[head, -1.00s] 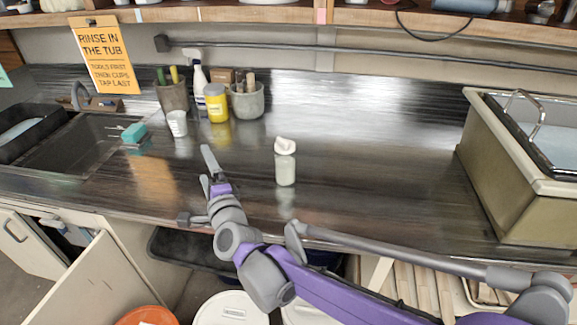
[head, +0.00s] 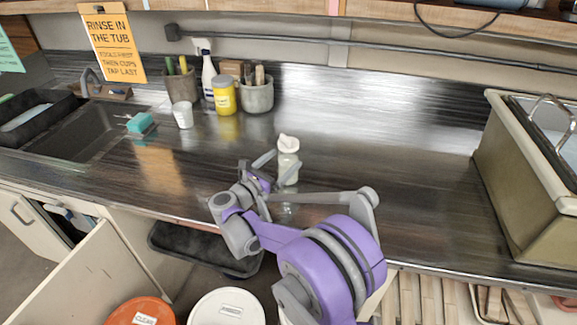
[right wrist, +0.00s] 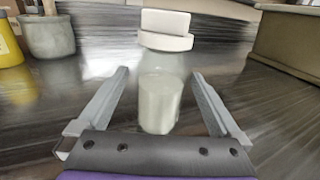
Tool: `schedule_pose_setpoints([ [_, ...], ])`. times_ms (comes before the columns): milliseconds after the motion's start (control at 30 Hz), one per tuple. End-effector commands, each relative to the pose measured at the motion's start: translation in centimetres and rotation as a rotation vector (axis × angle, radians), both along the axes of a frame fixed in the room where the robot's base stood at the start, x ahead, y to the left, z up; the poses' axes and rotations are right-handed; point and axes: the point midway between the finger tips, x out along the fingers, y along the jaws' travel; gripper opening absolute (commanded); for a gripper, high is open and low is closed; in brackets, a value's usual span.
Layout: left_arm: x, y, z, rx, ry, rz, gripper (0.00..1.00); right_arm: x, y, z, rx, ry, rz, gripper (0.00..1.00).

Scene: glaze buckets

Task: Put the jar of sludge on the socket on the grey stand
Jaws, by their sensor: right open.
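The jar of sludge (head: 288,164), clear glass with pale grey-green contents and a white lid, stands upright on the dark counter in the head view. It also fills the middle of the right wrist view (right wrist: 160,95). My right gripper (head: 279,165) is open at the jar. In the right wrist view its two fingers (right wrist: 160,78) reach along both sides of the jar, with a visible gap on each side. My left gripper is not in view. I see no grey stand or socket in these views.
A white cup (head: 183,114), yellow jar (head: 224,97), spray bottle (head: 208,74) and tool pots (head: 257,97) stand behind to the left. A sink (head: 75,135) is at far left, a large tub (head: 520,175) at right. The counter (head: 400,150) between jar and tub is clear.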

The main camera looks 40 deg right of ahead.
Motion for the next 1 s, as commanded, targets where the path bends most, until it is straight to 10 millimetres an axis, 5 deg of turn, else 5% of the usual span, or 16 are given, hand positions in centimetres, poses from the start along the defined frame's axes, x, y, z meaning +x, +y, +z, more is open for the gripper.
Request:
schedule_pose_setpoints([
  [533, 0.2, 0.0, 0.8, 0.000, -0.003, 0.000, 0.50, 1.3, -5.7, -0.1, -0.002, 0.001, 0.000, 1.00],
  [767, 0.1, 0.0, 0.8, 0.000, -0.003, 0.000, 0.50, 1.5, -6.0, -0.2, -0.002, 0.002, 0.003, 1.00],
  [1000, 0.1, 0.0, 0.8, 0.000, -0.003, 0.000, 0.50, 1.5, -6.0, -0.2, -0.002, 0.002, 0.003, 0.62],
])
